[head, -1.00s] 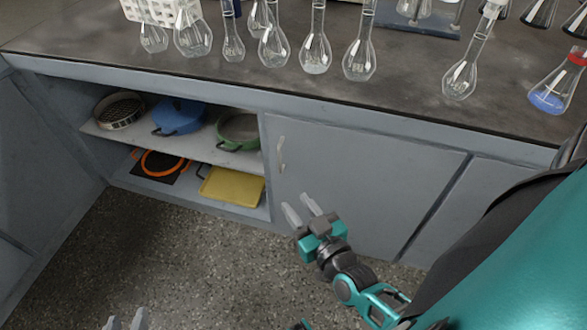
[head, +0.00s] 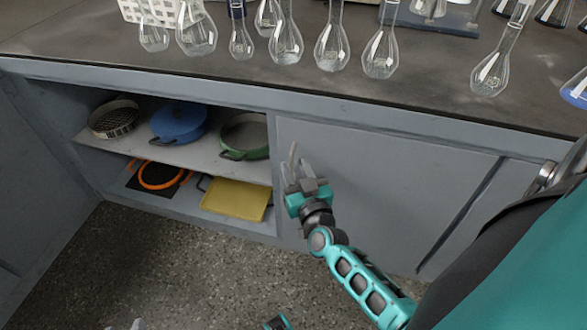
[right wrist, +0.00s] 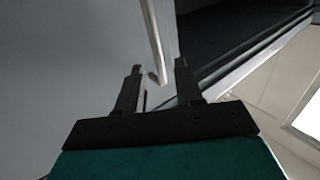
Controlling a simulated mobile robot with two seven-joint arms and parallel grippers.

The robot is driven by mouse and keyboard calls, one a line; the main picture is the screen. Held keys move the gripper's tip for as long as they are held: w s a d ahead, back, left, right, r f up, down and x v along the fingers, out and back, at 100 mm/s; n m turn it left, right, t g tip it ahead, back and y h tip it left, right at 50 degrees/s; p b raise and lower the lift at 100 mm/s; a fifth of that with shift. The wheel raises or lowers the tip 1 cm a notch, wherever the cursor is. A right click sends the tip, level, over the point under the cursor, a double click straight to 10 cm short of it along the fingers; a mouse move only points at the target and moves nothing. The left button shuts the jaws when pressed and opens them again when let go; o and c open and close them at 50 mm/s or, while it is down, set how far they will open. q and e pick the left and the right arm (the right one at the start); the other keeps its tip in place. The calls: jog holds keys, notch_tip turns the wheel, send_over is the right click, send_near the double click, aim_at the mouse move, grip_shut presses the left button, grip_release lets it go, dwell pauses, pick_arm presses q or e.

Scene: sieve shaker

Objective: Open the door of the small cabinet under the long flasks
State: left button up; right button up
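The small cabinet's grey door (head: 390,190) is shut, below the long flasks (head: 333,40) on the counter. Its slim upright handle (head: 292,156) is near the door's left edge. My right gripper (head: 296,172) is open at the handle's lower part. In the right wrist view the handle (right wrist: 155,45) runs down between the two spread fingers (right wrist: 158,75), with a gap to each side. I cannot tell whether either finger touches it. Only the tips of my left gripper (head: 136,325) show at the bottom edge of the head view.
Left of the door, an open two-level shelf (head: 150,150) holds a sieve, a blue pan, a green pan and a yellow tray (head: 235,199). Several glass flasks stand along the counter (head: 90,35). The speckled floor (head: 180,270) in front is clear.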

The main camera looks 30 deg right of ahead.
jog(key=shift+x, duration=0.8)
jog(key=shift+c, duration=0.3)
grip_shut()
dwell(0.6)
